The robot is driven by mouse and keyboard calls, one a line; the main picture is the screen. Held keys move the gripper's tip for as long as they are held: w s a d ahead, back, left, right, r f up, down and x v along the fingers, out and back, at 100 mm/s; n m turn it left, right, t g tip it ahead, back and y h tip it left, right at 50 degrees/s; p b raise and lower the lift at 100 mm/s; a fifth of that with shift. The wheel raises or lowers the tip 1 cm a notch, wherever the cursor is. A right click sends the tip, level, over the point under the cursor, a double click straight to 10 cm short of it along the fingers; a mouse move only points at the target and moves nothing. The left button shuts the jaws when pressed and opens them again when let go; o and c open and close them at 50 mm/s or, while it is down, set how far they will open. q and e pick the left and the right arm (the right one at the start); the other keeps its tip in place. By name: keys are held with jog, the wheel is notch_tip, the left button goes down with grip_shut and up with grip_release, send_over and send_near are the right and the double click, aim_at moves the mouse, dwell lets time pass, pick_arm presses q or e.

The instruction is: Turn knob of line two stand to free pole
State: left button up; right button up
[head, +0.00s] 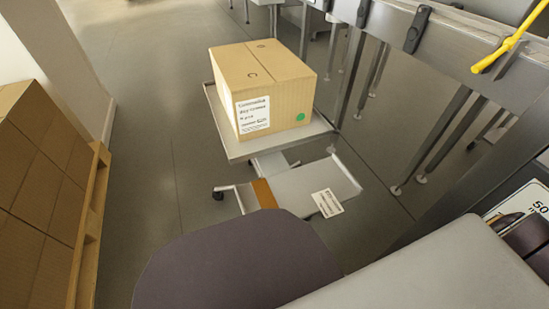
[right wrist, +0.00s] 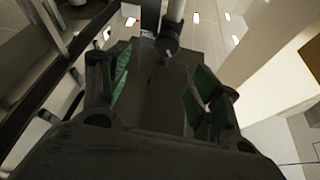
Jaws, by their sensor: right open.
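In the right wrist view, my right gripper (right wrist: 163,80) is open, with green pads on both fingers. A round dark knob-like part (right wrist: 168,44) shows just beyond the gap between the fingers, at the foot of a grey upright pole (right wrist: 176,12). The fingers look apart from it; I cannot tell the exact distance. The lower part of the stand is hidden behind the gripper or too dark to make out. Neither gripper shows in the head view, and I cannot identify the knob there.
In the head view, a cardboard box (head: 285,95) sits on a wheeled metal cart (head: 240,150). A metal line frame (head: 440,50) with black clamps (head: 418,30) and a yellow rod (head: 500,52) runs along the right. Boxes on a pallet (head: 88,240) stand left.

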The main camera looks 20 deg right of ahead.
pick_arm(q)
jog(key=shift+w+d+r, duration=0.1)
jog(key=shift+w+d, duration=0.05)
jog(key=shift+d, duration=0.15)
pick_arm(e)
jog(key=shift+s+a+f+y, duration=0.15)
jog(key=shift+a+f+y, duration=0.2)
jog(key=shift+y, duration=0.25)
